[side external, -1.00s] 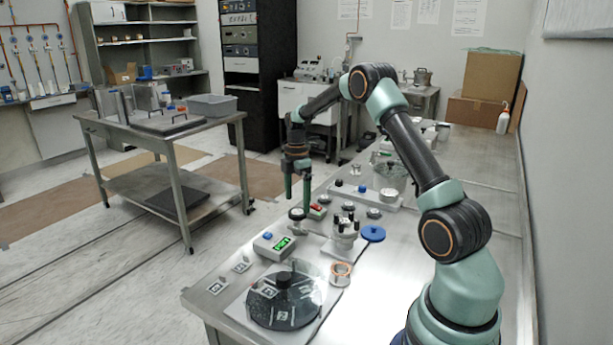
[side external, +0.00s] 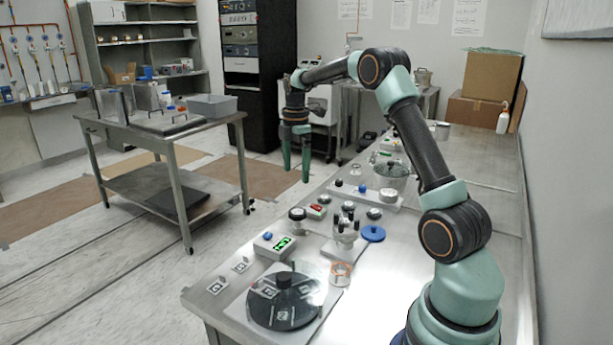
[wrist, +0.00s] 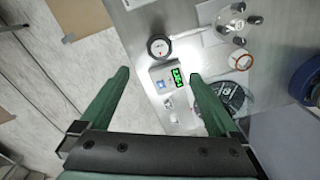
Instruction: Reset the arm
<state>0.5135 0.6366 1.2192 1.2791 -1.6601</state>
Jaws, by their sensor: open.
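My gripper (side external: 296,168) is open and empty. It hangs above the bench's left edge in the side external view, with its fingers pointing down, clear of everything below. In the wrist view my gripper (wrist: 158,76) shows two green fingers spread wide. Between and beyond them lie a small box with a green display (wrist: 168,82) and a round gauge (wrist: 159,46). The box (side external: 275,245) and the gauge (side external: 297,214) also stand on the bench in the side external view.
The steel bench (side external: 450,165) holds a black disc under a clear cover (side external: 285,315), a valve fitting (side external: 346,228), a blue cap (side external: 373,233), an orange-rimmed ring (side external: 341,272) and a glass vessel (side external: 391,173). A cart (side external: 160,130) stands left. The air around my gripper is free.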

